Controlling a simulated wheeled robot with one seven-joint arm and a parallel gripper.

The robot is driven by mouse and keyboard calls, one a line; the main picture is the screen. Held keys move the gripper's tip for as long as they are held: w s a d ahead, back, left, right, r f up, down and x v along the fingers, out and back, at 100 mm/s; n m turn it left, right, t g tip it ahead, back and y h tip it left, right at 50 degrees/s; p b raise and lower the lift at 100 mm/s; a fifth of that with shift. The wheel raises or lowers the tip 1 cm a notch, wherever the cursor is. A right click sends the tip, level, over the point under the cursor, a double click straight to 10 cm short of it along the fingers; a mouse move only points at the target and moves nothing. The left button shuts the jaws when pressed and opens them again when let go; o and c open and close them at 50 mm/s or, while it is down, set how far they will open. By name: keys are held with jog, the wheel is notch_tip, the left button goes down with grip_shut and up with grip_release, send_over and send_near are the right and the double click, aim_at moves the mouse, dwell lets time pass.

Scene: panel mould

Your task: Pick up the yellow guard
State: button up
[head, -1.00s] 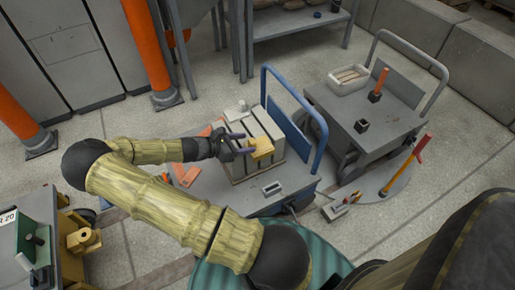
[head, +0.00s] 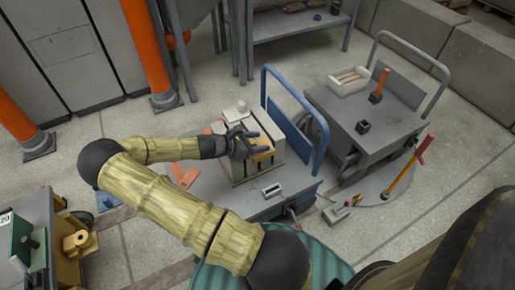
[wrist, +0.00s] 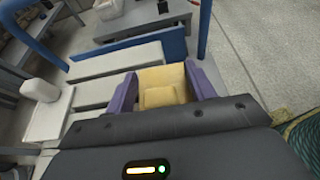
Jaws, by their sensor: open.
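The yellow guard (head: 262,156) sits on top of the grey panel mould (head: 240,170) on the blue-handled cart. In the wrist view the yellow guard (wrist: 161,85) shows as a yellow piece with a raised block, between the two purple fingers. My gripper (head: 250,143) is at the guard; in the wrist view my gripper (wrist: 165,90) is open, with one finger on each side of it. I cannot tell whether the fingers touch it. The gripper body hides the guard's near part.
The blue cart handle (head: 300,100) rises just beyond the mould. A pale block with a knob (head: 241,107) stands at the mould's far left. A grey holder (head: 272,191) lies on the cart in front. A second cart (head: 375,120) stands at the right.

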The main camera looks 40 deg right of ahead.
jog(key=shift+c, duration=0.4)
jog(key=c, duration=1)
jog(key=shift+c, duration=0.2)
notch_tip(320, 180, up, 10)
jog(key=p, duration=0.3)
jog(key=shift+w, duration=0.1)
